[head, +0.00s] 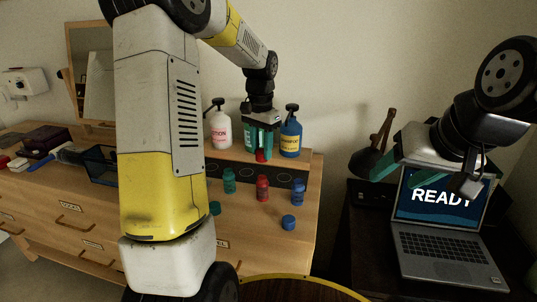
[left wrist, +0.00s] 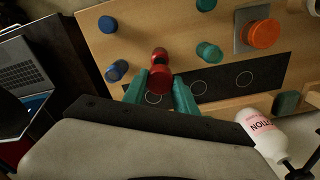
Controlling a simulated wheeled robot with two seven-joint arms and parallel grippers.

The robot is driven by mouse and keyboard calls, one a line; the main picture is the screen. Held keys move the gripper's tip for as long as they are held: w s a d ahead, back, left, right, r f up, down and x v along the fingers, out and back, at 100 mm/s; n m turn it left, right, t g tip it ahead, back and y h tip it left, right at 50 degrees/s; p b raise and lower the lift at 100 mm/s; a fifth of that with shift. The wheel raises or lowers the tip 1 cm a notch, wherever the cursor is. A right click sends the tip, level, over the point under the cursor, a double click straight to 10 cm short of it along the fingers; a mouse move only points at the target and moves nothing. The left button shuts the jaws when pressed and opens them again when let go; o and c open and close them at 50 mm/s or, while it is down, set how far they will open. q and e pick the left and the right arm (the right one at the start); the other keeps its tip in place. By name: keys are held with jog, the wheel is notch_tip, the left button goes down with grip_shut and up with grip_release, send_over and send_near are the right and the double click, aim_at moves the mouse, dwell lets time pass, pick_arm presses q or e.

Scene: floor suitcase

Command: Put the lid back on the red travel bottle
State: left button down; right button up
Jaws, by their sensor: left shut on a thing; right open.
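My left gripper (head: 260,150) is shut on the small red lid (head: 261,156). It holds the lid in the air, above and behind the red travel bottle (head: 263,188) in the head view. The red bottle stands upright on the wooden dresser top. In the left wrist view the red lid (left wrist: 160,80) sits between the teal fingertips, with the red bottle (left wrist: 160,55) just beyond; whether they touch is unclear there. My right gripper (head: 411,186) is open and empty, in front of the laptop at the right.
A green bottle (head: 229,181) and blue bottle (head: 297,190) flank the red one. A green lid (head: 214,208) and blue lid (head: 288,222) lie nearer the front. Behind stand a lotion bottle (head: 221,130) and blue pump bottle (head: 291,137). An orange round object (left wrist: 263,33) is nearby.

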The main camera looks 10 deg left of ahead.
pick_arm(q)
jog(key=shift+f, duration=3.15)
jog(key=shift+f, duration=0.15)
jog(key=shift+c, duration=2.1)
grip_release()
jog(key=shift+r, duration=3.5)
grip_shut()
